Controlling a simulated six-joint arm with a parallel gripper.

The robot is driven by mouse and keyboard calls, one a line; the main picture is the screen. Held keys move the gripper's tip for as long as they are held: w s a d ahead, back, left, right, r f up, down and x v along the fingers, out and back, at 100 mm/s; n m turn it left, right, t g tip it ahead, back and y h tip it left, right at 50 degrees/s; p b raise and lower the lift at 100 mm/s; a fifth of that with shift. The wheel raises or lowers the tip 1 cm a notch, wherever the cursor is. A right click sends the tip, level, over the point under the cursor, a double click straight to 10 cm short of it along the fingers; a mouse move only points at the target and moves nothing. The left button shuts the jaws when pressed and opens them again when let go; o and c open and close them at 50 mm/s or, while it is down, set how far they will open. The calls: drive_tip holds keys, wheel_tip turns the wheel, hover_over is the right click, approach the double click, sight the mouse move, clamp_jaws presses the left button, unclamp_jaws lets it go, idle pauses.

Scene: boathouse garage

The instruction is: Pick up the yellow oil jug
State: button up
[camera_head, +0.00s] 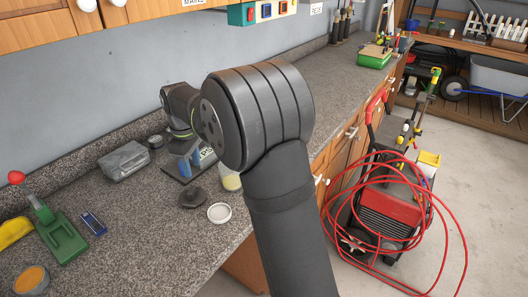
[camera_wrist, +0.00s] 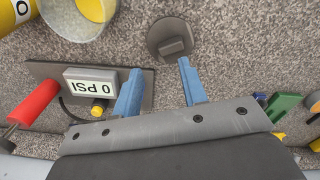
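A yellow object with a white band and a black letter "O" (camera_wrist: 10,17) is cut off at the top left corner of the wrist view; it may be the oil jug, but I cannot tell. In the head view I cannot pick out the jug clearly; my arm hides part of the counter. A yellow rounded object (camera_head: 14,232) at the left edge there is cut off and unclear. My gripper (camera_wrist: 160,66) is open, its two blue fingers apart with bare granite between them. It also shows low over the counter in the head view (camera_head: 190,160).
A gauge reading "0 PSI" (camera_wrist: 93,87) on a dark plate lies by the left finger. A dark round lid (camera_wrist: 173,38) is just beyond the fingertips. A tub with yellow contents (camera_wrist: 75,18), a green press (camera_head: 62,238) and a grey case (camera_head: 124,160) stand nearby.

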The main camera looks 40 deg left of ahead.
drive_tip(key=w+d+r+m+t, duration=0.1)
drive_tip(key=w+d+r+m, duration=0.2)
drive_tip(key=w+d+m, duration=0.25)
drive_tip(key=w+d+r+m+t+y, duration=0.1)
drive_tip(key=w+d+r+m+t, duration=0.15)
drive_tip(key=w+d+m, duration=0.35)
drive_tip(key=w+d+r+m+t, duration=0.1)
drive_tip(key=w+d+r+m, duration=0.25)
drive_tip(key=w+m, duration=0.35)
drive_tip(key=shift+m+g, duration=0.25)
drive_tip(key=shift+m, duration=0.1)
drive_tip(key=shift+x, duration=8.6)
drive_tip(key=shift+s+d, duration=0.15)
clamp_jaws()
